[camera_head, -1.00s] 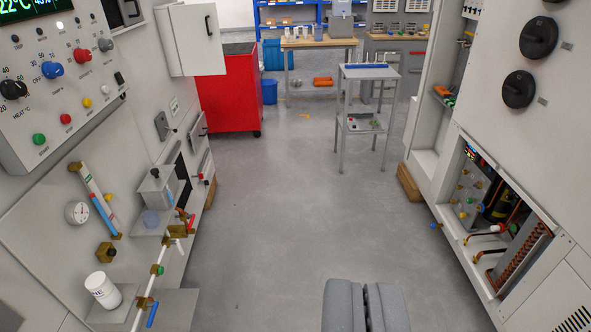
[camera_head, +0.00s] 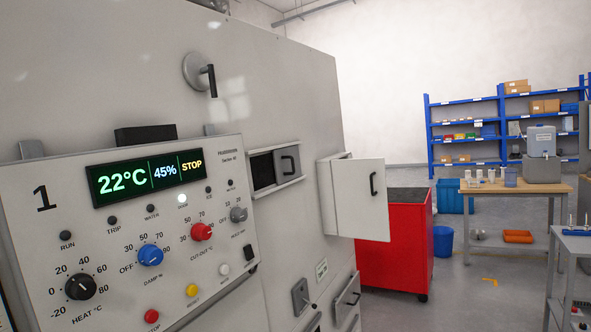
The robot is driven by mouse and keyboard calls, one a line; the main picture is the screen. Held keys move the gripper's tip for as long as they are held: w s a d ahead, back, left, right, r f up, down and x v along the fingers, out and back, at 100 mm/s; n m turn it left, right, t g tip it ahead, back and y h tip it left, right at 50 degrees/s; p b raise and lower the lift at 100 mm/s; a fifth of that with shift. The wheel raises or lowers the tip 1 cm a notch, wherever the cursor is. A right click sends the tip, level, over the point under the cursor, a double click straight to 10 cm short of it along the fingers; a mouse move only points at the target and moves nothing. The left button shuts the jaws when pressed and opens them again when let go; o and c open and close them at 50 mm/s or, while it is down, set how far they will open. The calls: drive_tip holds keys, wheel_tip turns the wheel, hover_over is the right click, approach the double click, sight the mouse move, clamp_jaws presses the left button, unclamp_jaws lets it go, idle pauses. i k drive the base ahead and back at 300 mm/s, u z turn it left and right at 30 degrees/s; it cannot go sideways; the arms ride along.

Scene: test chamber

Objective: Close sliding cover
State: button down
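The sliding cover (camera_head: 291,166) is a small grey panel with a dark handle, set in a rail frame on the grey machine wall right of the control panel. It sits at the right end of its frame. A dark opening (camera_head: 262,171) shows uncovered to its left. My gripper is not in view now.
The control panel (camera_head: 130,235) with display and knobs fills the lower left. A white box with an open hinged door (camera_head: 362,198) juts out right of the cover. A red cabinet (camera_head: 396,240) stands beyond it. A wooden table (camera_head: 500,187) and blue shelves (camera_head: 465,123) stand farther back.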

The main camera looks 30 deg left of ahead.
sight(293, 164)
drive_tip(key=u, duration=0.15)
drive_tip(key=i, duration=1.3)
drive_tip(key=u, duration=0.4)
drive_tip(key=i, duration=1.15)
drive_tip(key=u, duration=0.15)
